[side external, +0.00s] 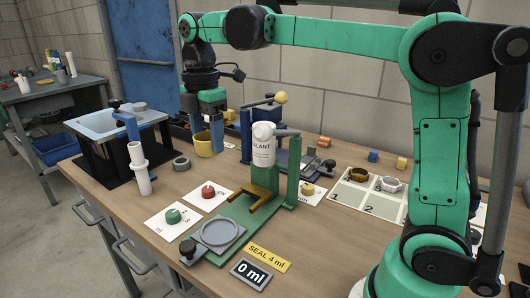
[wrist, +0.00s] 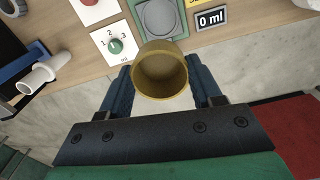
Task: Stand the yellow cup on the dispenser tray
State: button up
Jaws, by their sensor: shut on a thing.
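The yellow cup (side external: 203,145) is upright between the fingers of my gripper (side external: 205,135), which is shut on it. In the wrist view the cup (wrist: 160,75) shows its open mouth, which looks empty, between the blue fingers (wrist: 160,92). I cannot tell whether its base is clear of the table. The dispenser tray (side external: 221,232) is a round grey plate on the green dispenser base, bare, and well in front of the cup. The tray (wrist: 158,18) also shows at the top of the wrist view. The dispenser carries a white sealant bottle (side external: 263,148).
A white pipe piece (side external: 139,168) and a grey tape roll (side external: 181,163) stand left of the cup. Cards with a green knob (side external: 173,215) and a red knob (side external: 208,190) lie beside the dispenser. A display (side external: 250,274) reads 0 ml. A sink rack (side external: 115,122) is at left.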

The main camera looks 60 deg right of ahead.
send_over(219, 232)
notch_tip(219, 232, down, 17)
jog(key=shift+r, duration=0.1)
dwell(0.5)
jog(key=shift+f, duration=1.2)
dwell(1.3)
jog(key=o, duration=1.3)
jog(key=shift+r, duration=2.85)
